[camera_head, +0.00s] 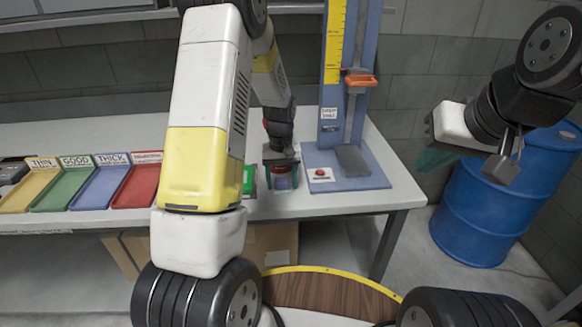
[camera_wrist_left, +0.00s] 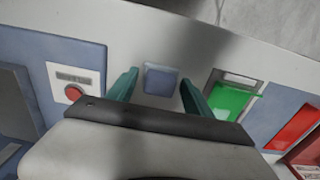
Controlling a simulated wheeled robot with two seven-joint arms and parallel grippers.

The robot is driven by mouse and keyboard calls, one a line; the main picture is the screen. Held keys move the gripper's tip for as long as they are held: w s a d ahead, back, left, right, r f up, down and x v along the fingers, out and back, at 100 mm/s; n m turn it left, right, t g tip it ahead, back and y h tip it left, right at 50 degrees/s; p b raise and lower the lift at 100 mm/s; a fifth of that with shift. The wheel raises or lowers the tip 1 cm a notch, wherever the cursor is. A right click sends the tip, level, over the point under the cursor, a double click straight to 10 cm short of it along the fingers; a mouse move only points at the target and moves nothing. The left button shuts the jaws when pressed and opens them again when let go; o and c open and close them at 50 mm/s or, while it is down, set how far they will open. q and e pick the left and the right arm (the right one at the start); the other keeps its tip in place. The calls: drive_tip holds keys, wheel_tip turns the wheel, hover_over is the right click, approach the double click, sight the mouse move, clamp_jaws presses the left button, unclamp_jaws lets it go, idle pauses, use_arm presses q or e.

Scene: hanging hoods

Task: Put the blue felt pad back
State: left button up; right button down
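The blue felt pad (camera_wrist_left: 161,80) shows in the left wrist view as a small blue square on the pale table top. In the head view a small bluish patch (camera_head: 282,183) lies between my left fingers, with something red just above it. My left gripper (camera_head: 283,176) is low over the table, left of the blue stand. In the left wrist view its teal fingers (camera_wrist_left: 158,86) are spread on either side of the pad, with narrow gaps. My right gripper (camera_head: 438,158) hangs in the air at the right; its finger spacing is unclear.
A blue stand (camera_head: 322,172) with a yellow scale, orange handle and red button is close on the right. Yellow (camera_head: 27,190), green (camera_head: 63,188), blue (camera_head: 100,187) and red (camera_head: 137,186) labelled trays line the left. A blue barrel (camera_head: 490,210) stands beyond the table's right end.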

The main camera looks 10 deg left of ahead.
use_arm(q)
drive_tip(key=shift+o, duration=1.1)
wheel_tip(320, 180, up, 8)
drive_tip(key=shift+f, duration=0.1)
